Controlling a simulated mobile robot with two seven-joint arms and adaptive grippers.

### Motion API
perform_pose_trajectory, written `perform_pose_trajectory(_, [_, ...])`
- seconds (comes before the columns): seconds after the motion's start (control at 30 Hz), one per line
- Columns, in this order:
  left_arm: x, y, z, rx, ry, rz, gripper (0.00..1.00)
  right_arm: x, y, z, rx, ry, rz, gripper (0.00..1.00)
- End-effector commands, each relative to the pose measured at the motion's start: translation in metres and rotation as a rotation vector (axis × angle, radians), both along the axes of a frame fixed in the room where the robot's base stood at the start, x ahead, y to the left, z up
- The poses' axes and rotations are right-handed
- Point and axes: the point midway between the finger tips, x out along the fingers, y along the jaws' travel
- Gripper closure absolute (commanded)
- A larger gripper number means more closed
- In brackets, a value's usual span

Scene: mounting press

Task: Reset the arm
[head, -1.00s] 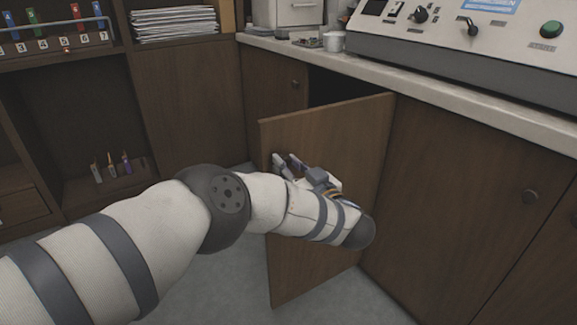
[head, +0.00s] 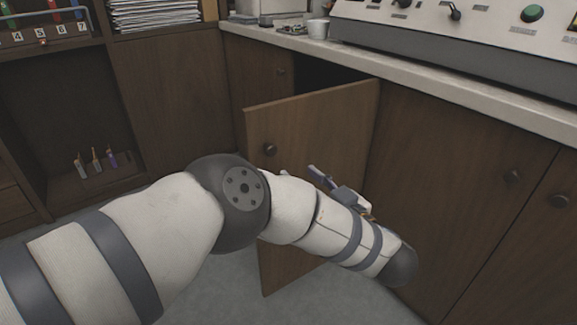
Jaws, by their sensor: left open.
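My left arm comes in from the lower left, white with grey bands and a dark elbow joint. My left gripper (head: 318,176) is open and empty, in front of the lower part of an open wooden cabinet door (head: 318,120). The gripper is partly hidden behind my own forearm. The door's round knob (head: 270,149) shows to the left of the gripper, and the gripper is apart from it. My right gripper is not in view.
A control panel (head: 450,40) with knobs and a green button sits on the pale counter (head: 480,98) at the right. Closed cabinet doors (head: 440,170) stand below it. A shelf at the left holds small tools (head: 97,160). Grey floor (head: 225,275) is clear below.

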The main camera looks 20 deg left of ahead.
Motion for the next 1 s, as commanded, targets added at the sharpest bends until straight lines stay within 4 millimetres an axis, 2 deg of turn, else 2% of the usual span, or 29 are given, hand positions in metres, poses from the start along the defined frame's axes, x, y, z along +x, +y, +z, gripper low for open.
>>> perform_pose_trajectory(0.1, [-0.005, -0.005, 0.000, 0.001, -0.001, 0.000, 0.56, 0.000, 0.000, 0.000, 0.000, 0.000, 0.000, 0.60])
perform_pose_trajectory(0.47, [-0.005, -0.006, 0.000, 0.001, 0.001, -0.001, 0.56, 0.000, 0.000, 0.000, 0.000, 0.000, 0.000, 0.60])
perform_pose_trajectory(0.53, [-0.005, -0.008, -0.011, 0.002, 0.014, -0.040, 0.56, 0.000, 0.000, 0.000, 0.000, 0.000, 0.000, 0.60])
perform_pose_trajectory(0.57, [-0.006, -0.010, -0.023, 0.002, 0.031, -0.084, 0.56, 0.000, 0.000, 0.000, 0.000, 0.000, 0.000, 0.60])
perform_pose_trajectory(0.67, [-0.020, -0.022, -0.094, -0.025, 0.153, -0.319, 0.56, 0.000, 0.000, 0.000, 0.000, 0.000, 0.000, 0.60])
perform_pose_trajectory(0.7, [-0.034, -0.027, -0.131, -0.053, 0.231, -0.422, 0.56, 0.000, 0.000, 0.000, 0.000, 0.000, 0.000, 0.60])
perform_pose_trajectory(0.77, [-0.066, -0.030, -0.182, -0.106, 0.359, -0.553, 0.56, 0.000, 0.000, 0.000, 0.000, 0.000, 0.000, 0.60])
perform_pose_trajectory(0.8, [-0.091, -0.029, -0.212, -0.145, 0.449, -0.622, 0.56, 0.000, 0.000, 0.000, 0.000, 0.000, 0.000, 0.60])
perform_pose_trajectory(0.87, [-0.135, -0.024, -0.253, -0.211, 0.591, -0.701, 0.56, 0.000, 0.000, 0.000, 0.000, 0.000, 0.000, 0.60])
perform_pose_trajectory(0.9, [-0.168, -0.019, -0.276, -0.257, 0.688, -0.741, 0.56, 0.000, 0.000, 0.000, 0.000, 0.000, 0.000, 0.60])
perform_pose_trajectory(0.97, [-0.220, -0.009, -0.304, -0.331, 0.837, -0.781, 0.56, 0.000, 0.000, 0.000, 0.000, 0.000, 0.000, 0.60])
perform_pose_trajectory(1.0, [-0.257, 0.000, -0.318, -0.379, 0.937, -0.796, 0.56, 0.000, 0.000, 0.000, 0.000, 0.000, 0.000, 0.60])
